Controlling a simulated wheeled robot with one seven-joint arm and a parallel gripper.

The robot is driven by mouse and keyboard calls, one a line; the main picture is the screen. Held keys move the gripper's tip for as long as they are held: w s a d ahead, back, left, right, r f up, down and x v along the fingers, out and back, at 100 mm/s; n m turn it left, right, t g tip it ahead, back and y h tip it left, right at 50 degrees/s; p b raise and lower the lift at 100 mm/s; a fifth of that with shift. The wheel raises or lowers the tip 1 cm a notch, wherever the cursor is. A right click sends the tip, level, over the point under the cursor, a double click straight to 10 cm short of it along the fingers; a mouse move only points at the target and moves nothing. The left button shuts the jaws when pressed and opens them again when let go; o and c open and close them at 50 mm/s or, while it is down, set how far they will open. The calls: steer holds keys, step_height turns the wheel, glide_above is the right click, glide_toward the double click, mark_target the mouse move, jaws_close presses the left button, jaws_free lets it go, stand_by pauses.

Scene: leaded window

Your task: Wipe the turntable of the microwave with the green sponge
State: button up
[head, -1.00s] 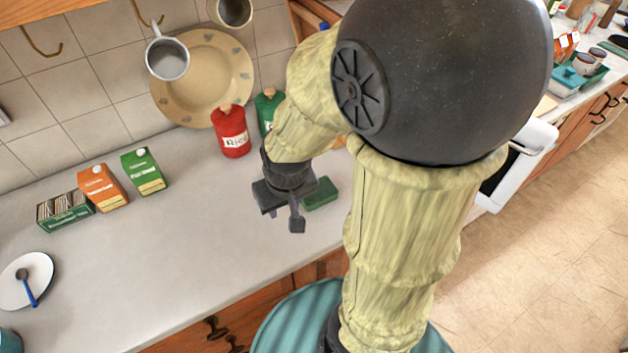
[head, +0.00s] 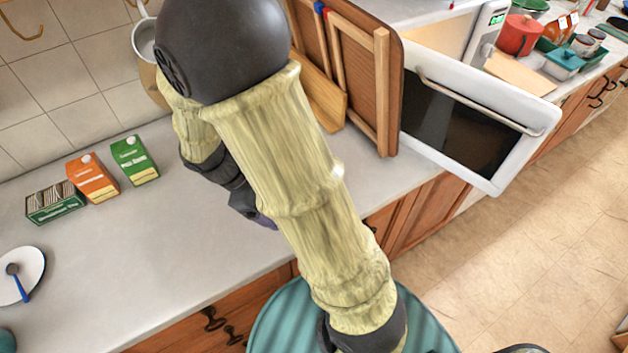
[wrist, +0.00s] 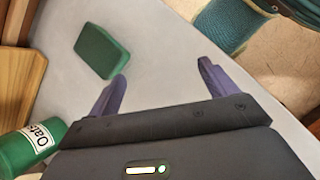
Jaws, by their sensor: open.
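The green sponge (wrist: 102,51) lies on the grey counter in the wrist view, ahead and to the left of my left finger. It looks apart from the fingers. My gripper (wrist: 163,76) is open with nothing between its fingers. In the head view my arm hides the sponge and most of the gripper; only a dark part of the gripper (head: 250,208) shows. The white microwave (head: 487,32) stands on the right in the head view with its dark-windowed door (head: 460,125) open. Its turntable cannot be made out.
Wooden boards (head: 366,80) stand upright between my arm and the microwave. A green oats canister (wrist: 28,145) is close at the lower left in the wrist view. Cartons (head: 93,178) and a plate (head: 28,268) are on the left. The counter between is clear.

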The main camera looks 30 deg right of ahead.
steer(key=w+a+n+h, duration=0.1)
steer(key=w+n+h, duration=0.1)
steer(key=w+n+t+h, duration=0.1)
steer(key=w+n+h, duration=0.1)
steer(key=h, duration=0.1)
steer(key=w+a+n+t+h+b, duration=0.1)
steer(key=n+h, duration=0.1)
steer(key=n, duration=0.1)
steer(key=shift+w+a+f, duration=0.1)
steer(key=shift+w+a, duration=0.2)
steer(key=shift+w, duration=0.1)
steer(key=shift+w+a+r+n+h, duration=0.25)
steer(key=shift+n+h, duration=0.15)
steer(key=shift+h, duration=0.1)
steer(key=shift+d, duration=0.1)
steer(key=p+x, duration=0.1)
steer(key=x, duration=1.1)
steer(key=shift+w+d+f, duration=0.1)
steer(key=shift+w+f, duration=0.05)
steer(key=shift+d+f, duration=0.1)
steer(key=shift+d, duration=0.15)
steer(key=shift+s+p+x, duration=0.2)
steer(key=shift+x, duration=0.95)
steer(key=shift+s+p+x, duration=0.15)
steer(key=shift+s+x, duration=0.05)
steer(key=shift+x, duration=1)
steer(key=shift+a+f, duration=0.1)
